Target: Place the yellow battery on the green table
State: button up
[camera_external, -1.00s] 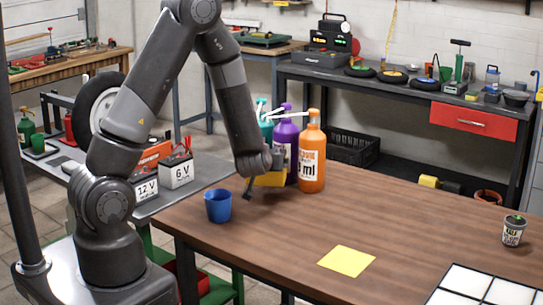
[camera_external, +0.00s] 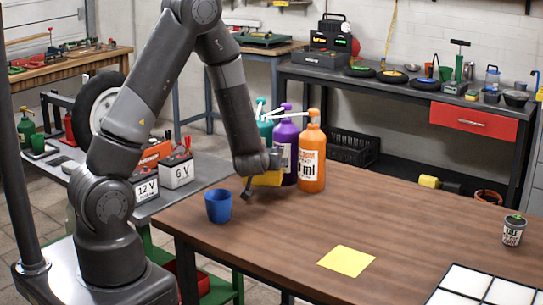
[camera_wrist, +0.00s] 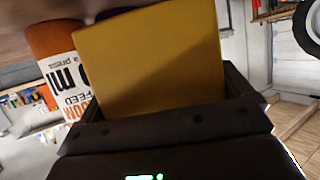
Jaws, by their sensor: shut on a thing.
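The yellow battery (camera_external: 267,179) is a yellow block in my gripper (camera_external: 258,181), at the far left part of the brown table. In the wrist view the block (camera_wrist: 150,60) fills the space between the two dark fingers of my gripper (camera_wrist: 163,95), which are shut on it. I cannot tell whether its underside touches the brown tabletop. The table with green legs (camera_external: 206,174) and a grey top stands at the left, behind my arm and lower than the brown table. My arm hides part of it.
The blue cup (camera_external: 218,206) stands just left of my gripper. Orange (camera_external: 312,158), purple (camera_external: 285,155) and teal (camera_external: 264,127) bottles stand close behind and right. White-fronted batteries (camera_external: 177,171) occupy part of the grey top. A yellow square (camera_external: 346,261) lies on the brown table (camera_external: 430,225).

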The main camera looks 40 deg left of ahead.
jog(key=w+a+r+n+g+y, duration=0.1)
jog(key=w+a+n+g+y, duration=0.1)
jog(key=a, duration=0.9)
jog(key=w+a+r+n+g+y, duration=0.1)
jog(key=w+a+n+g+y, duration=0.15)
jog(key=a, duration=0.85)
jog(key=w+a+r+n+g+y, duration=0.1)
jog(key=w+a+n, duration=0.1)
jog(key=a, duration=0.9)
jog(key=w+a+f+n, duration=0.1)
jog(key=w+a+f, duration=0.3)
jog(key=w+f, duration=0.5)
jog(key=shift+g+y, duration=0.35)
jog(key=shift+g, duration=0.1)
jog(key=shift+w+a+f, duration=0.1)
jog(key=shift+w+f, duration=0.2)
jog(key=shift+f, duration=0.4)
jog(key=shift+w+f, duration=0.3)
jog(key=shift+f, duration=0.35)
jog(key=shift+w+a+f, duration=0.1)
jog(key=shift+w+f, duration=0.2)
jog(key=shift+f, duration=0.4)
jog(key=shift+f, duration=0.6)
